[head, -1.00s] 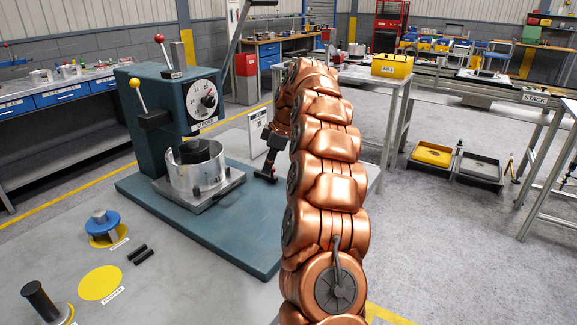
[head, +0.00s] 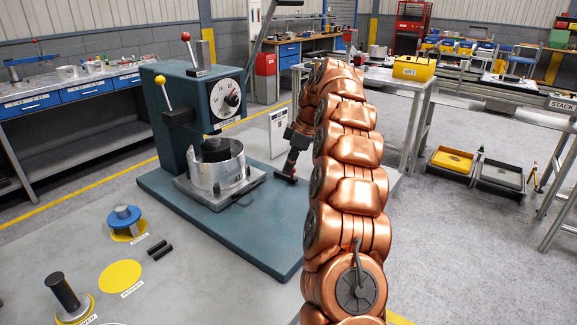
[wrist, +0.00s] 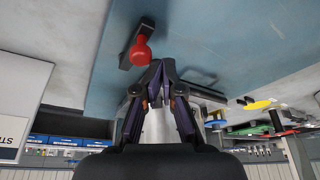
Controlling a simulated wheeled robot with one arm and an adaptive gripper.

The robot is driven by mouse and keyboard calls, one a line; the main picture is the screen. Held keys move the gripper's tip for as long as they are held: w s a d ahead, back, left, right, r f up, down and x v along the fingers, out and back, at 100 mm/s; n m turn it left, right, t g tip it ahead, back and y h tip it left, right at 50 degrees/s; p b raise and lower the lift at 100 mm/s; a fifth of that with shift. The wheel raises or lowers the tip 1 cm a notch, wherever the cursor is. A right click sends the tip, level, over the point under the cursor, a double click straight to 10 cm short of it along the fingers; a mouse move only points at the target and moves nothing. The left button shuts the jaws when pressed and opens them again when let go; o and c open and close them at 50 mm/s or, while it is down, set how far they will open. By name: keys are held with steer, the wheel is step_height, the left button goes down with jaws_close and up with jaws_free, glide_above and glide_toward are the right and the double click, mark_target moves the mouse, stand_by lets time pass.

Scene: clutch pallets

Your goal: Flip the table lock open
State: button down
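The table lock (wrist: 141,52) is a short black lever with a round red knob, low on the teal base of the press. In the wrist view it lies just beyond and left of my fingertips. In the head view the lock (head: 291,180) shows small and dark with a bit of red, near the base's right side. My gripper (wrist: 160,66) has its purple-black fingers converged at the tips, with nothing visible between them. In the head view my gripper (head: 293,158) is just above the lock, partly behind my copper arm. I cannot tell whether it touches the lock.
The teal press (head: 172,115) has a dial, a yellow-knobbed lever and a red-knobbed lever. A metal ring (head: 217,175) with a black core sits on its table. A blue-topped part (head: 124,215) and two black pins (head: 158,250) lie on the bench. A white sign (head: 279,132) stands behind.

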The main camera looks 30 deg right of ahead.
steer(key=shift+w+d+r+p, duration=0.15)
steer(key=shift+d+r+p, duration=0.3)
steer(key=shift+d+r, duration=0.4)
steer(key=r+p, duration=0.1)
steer(key=r, duration=0.1)
steer(key=r+p, duration=0.2)
steer(key=w+r+p, duration=0.1)
steer(key=p, duration=0.1)
steer(key=shift+d+r, duration=0.3)
steer(key=shift+r, duration=0.1)
steer(key=shift+w+d+r+p, duration=0.1)
steer(key=shift+d+r+p, duration=0.05)
steer(key=shift+r+p, duration=0.4)
steer(key=shift+w+d+r+p, duration=0.1)
steer(key=shift+r+p, duration=0.3)
steer(key=shift+p, duration=0.15)
